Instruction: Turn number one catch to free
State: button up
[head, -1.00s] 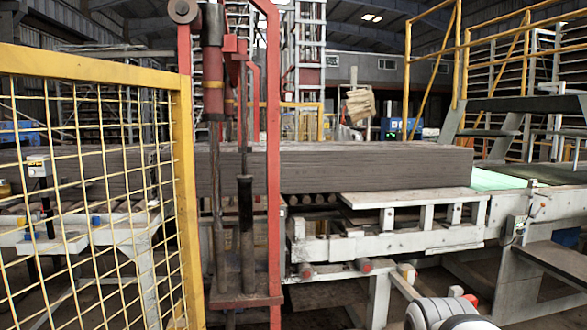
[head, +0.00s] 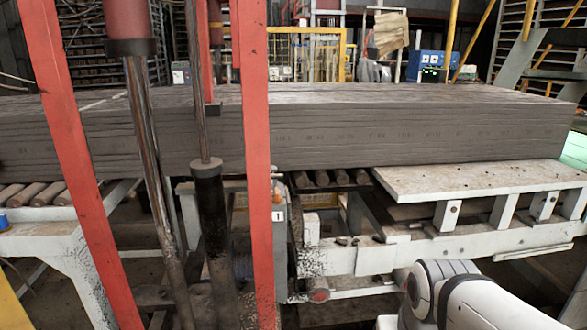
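A small white tag marked "1" (head: 278,216) is on a narrow grey housing (head: 280,255) just right of the red upright post, below the grey slab stack. The post hides part of the housing. I cannot make out the catch itself or which way it is turned. My gripper is not in view; only a white and dark-ringed part of my arm shows at the lower right, in front of the white frame.
A long grey slab stack (head: 400,130) lies across rollers (head: 325,179). Red posts (head: 258,130) and a dark cylinder (head: 212,215) stand close in front at left. A white conveyor frame (head: 440,245) with a pale board (head: 460,180) is at right.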

aim_at(276, 197)
jog(key=i, duration=0.85)
jog(key=u, duration=0.4)
